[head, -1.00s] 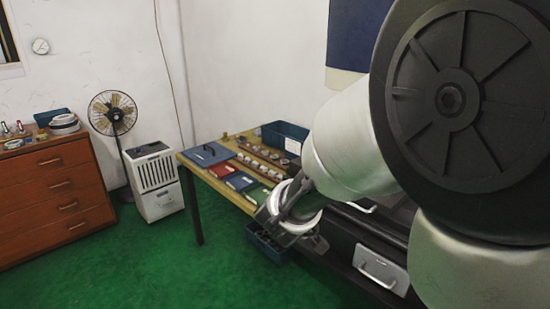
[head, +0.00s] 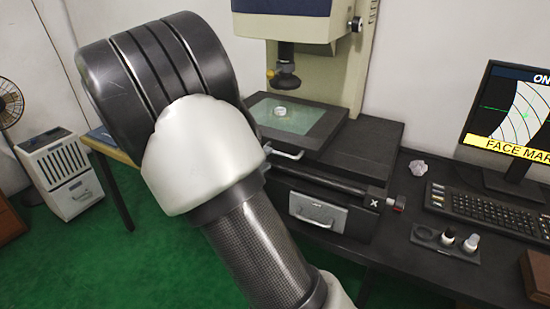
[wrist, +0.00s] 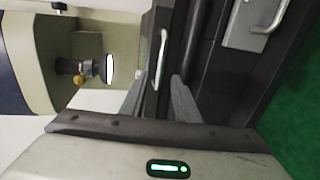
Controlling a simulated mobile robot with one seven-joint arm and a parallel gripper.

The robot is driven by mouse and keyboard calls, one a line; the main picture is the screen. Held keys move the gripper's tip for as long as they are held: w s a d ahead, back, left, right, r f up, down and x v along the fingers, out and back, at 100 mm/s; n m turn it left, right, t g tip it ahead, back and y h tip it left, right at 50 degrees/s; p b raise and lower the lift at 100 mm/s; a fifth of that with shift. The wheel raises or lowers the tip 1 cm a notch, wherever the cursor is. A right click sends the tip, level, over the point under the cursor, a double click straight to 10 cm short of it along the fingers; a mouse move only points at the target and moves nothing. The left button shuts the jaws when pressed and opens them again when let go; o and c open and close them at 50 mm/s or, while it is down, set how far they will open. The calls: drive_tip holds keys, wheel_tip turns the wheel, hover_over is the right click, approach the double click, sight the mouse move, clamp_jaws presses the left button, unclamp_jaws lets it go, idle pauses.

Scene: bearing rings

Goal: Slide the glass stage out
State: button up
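The glass stage (head: 322,125) is a dark-framed plate with a greenish pane, under the lens of a tall measuring machine. A small pale ring (head: 280,111) lies on the glass. The stage's silver bar handle (head: 287,154) is on its front edge, partly beside my arm in the head view. In the wrist view the handle (wrist: 160,58) shows just ahead, in line with the gap between my fingers. My gripper (wrist: 158,95) is open, with one finger to each side of that line; contact with the handle cannot be told. My arm hides the gripper in the head view.
The machine's lens (head: 285,78) hangs above the glass. A monitor, keyboard (head: 490,212) and small bottles stand to the right. Green floor lies in front.

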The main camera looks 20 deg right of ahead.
sight(275, 153)
drive_tip(key=b+x, duration=0.1)
drive_tip(key=x, duration=0.6)
drive_tip(key=shift+w+d+b, duration=0.1)
drive_tip(key=shift+w+b, duration=0.05)
drive_tip(key=shift+b, duration=0.2)
clamp_jaws()
